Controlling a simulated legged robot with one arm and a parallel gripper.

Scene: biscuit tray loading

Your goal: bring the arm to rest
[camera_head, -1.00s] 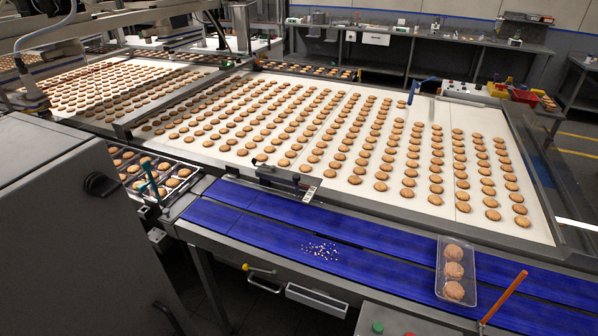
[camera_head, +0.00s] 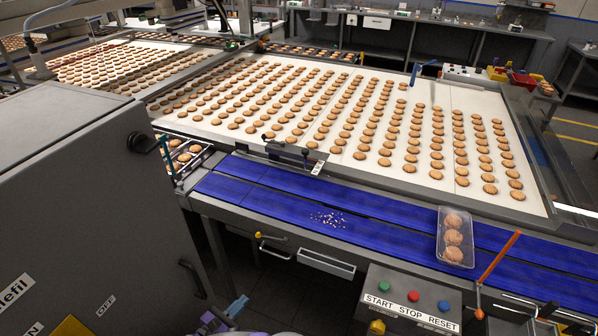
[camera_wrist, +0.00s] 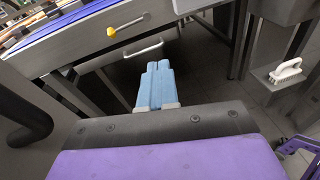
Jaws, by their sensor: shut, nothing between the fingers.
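My gripper shows in the wrist view (camera_wrist: 155,84) with its two blue fingers together and nothing between them. It points toward the dark floor below the conveyor's edge, with a drawer handle (camera_wrist: 143,48) beyond it. In the head view, a blue and purple part of my arm's end (camera_head: 237,306) shows low at the bottom edge, in front of and below the blue belt (camera_head: 262,199). A clear tray (camera_head: 441,252) with three biscuits in a row lies on the belt at the right, well apart from my gripper.
A grey cabinet (camera_head: 70,190) stands close on the left. A control box (camera_head: 410,300) with green, red and blue buttons is at the front. An orange lever (camera_head: 498,257) stands near the tray. Crumbs (camera_head: 329,218) lie on the belt. A white brush (camera_wrist: 286,70) lies at the right.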

